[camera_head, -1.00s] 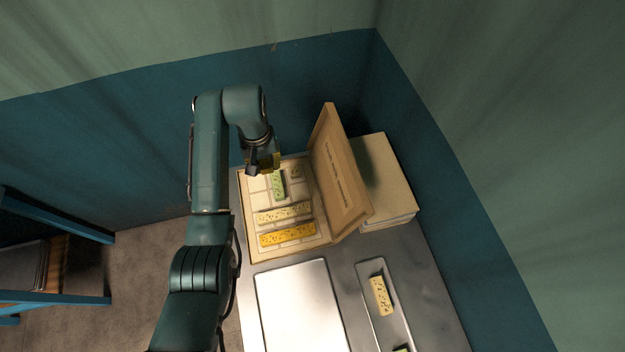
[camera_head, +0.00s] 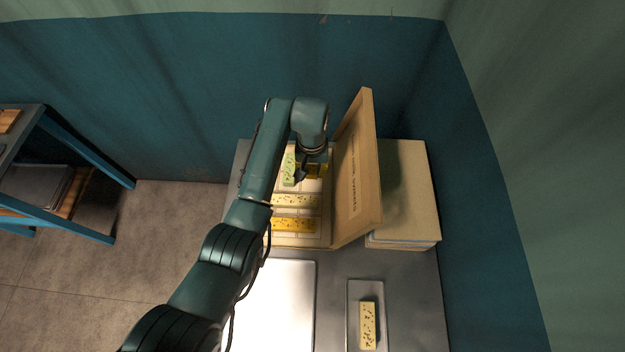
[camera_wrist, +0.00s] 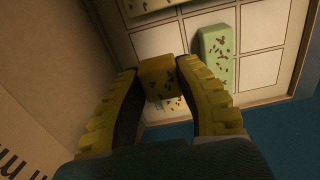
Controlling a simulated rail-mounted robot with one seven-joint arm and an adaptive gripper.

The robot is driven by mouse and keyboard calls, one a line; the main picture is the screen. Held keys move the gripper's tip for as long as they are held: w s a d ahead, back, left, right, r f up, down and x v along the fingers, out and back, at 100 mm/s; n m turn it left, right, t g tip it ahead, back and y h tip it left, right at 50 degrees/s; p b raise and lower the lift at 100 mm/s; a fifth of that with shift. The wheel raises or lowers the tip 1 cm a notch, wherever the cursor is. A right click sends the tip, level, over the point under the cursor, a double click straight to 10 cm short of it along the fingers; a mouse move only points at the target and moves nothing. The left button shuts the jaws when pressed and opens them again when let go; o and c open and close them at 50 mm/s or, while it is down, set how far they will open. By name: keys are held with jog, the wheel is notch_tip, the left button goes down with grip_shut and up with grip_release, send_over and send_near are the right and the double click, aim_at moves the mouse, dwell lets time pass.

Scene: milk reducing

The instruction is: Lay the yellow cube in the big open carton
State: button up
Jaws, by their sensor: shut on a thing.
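The big open carton (camera_head: 326,222) lies on the metal counter, with its brown lid (camera_head: 357,175) standing up along its right side. My gripper (camera_head: 312,170) is over the far right part of the carton, close to the lid. In the wrist view my gripper (camera_wrist: 160,76) is shut on the yellow cube (camera_wrist: 158,78), which has dark specks. The carton's gridded floor (camera_wrist: 255,25) shows beyond the cube. Whether the cube touches that floor I cannot tell. In the head view the cube cannot be told apart from my yellow finger pads.
Inside the carton lie a green speckled piece (camera_head: 289,170), a pale bar (camera_head: 295,200) and an orange-yellow bar (camera_head: 293,225). A closed box (camera_head: 405,190) stands right of the lid. In front are a bare metal tray (camera_head: 285,300) and a narrow tray with a pale block (camera_head: 367,325).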

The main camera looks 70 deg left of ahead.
aim_at(312, 183)
notch_tip(312, 183, down, 5)
jog(key=shift+f+b, duration=0.1)
jog(key=shift+b, duration=0.3)
jog(key=shift+f, duration=0.1)
jog(key=o, duration=1)
notch_tip(312, 183, up, 12)
jog(key=shift+r+p, duration=0.2)
jog(key=shift+p, duration=0.7)
